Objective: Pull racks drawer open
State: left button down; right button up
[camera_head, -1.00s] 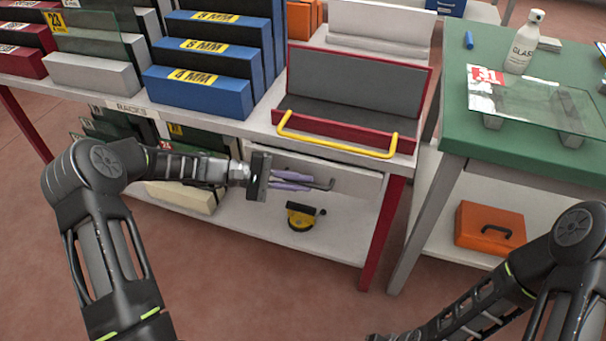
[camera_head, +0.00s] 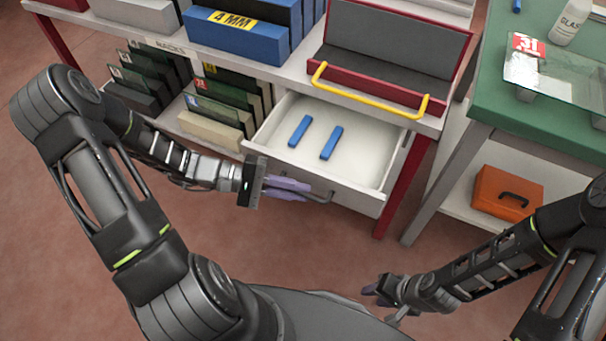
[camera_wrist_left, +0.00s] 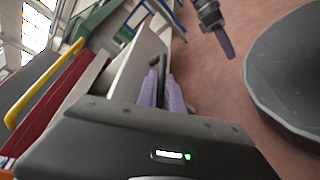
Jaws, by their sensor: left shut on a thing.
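The racks drawer (camera_head: 362,152) is white and stands pulled out from under the table top in the head view. Two blue bars lie inside it, a left one (camera_head: 300,131) and a right one (camera_head: 331,143). My left gripper (camera_head: 291,189) is at the drawer front, its purple fingers shut on the dark bar handle (camera_head: 327,198). The handle also shows beyond the fingers in the left wrist view (camera_wrist_left: 160,66). My right gripper (camera_head: 374,290) hangs low, apart from the drawer, above the floor. Its finger gap is not clear.
A red tray with a yellow bar (camera_head: 345,93) sits on the table above the drawer. Racks with glass sheets (camera_head: 215,115) stand on the shelf to the left. A green table (camera_head: 500,105) is at right, with an orange case (camera_head: 507,190) below. Floor before the drawer is clear.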

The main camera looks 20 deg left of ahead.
pick_arm(q)
jog(key=shift+s, duration=0.1)
jog(key=c, duration=1.8)
grip_release()
jog(key=shift+o, duration=0.2)
jog(key=v, duration=0.8)
jog(key=shift+p, duration=0.3)
